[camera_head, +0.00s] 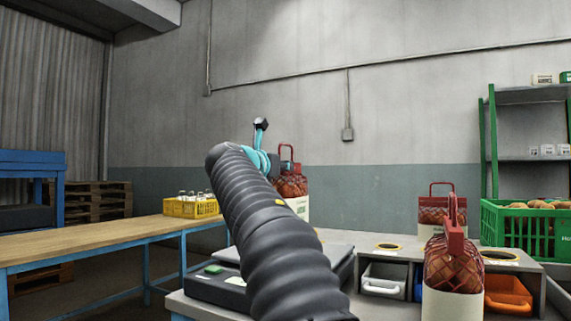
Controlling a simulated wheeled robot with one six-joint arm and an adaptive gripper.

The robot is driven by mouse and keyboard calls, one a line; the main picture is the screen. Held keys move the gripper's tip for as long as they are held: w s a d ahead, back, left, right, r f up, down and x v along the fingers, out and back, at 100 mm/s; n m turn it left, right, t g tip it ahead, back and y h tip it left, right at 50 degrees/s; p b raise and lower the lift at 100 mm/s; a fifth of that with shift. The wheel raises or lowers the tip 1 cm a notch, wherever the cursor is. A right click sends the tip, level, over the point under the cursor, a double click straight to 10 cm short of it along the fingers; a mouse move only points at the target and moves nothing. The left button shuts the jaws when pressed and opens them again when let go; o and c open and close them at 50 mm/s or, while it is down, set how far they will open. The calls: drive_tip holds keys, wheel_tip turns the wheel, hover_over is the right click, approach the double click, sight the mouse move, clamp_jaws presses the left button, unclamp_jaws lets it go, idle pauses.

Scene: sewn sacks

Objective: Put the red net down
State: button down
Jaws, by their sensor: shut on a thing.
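A red net (291,185) with a red loop handle and a pale lower part shows just right of my arm's end. My gripper (272,163), by the teal end of my arm, is shut on this net near its top; the dark arm hides most of the fingers and the net's left side. A second red net (453,265) stands upright at the front right, with a white lower part. A third red net (436,209) stands upright farther back. What lies under the held net is hidden.
A grey worktop (345,240) has round yellow-rimmed openings, a grey bin (384,281) and an orange bin (508,295). A green crate (518,229) of brownish items stands right. A wooden bench (90,245) at left carries a yellow crate (190,209); its middle is clear.

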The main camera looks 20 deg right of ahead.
sight(282, 179)
drive_tip(key=shift+f, duration=1.6)
drive_tip(key=c, duration=1.5)
unclamp_jaws()
drive_tip(key=shift+f, duration=0.2)
drive_tip(key=o, duration=0.4)
drive_tip(key=shift+o, duration=0.2)
drive_tip(key=shift+r, duration=0.15)
drive_tip(key=b+v, duration=0.1)
drive_tip(key=v, duration=1.1)
drive_tip(key=shift+s+d, duration=0.1)
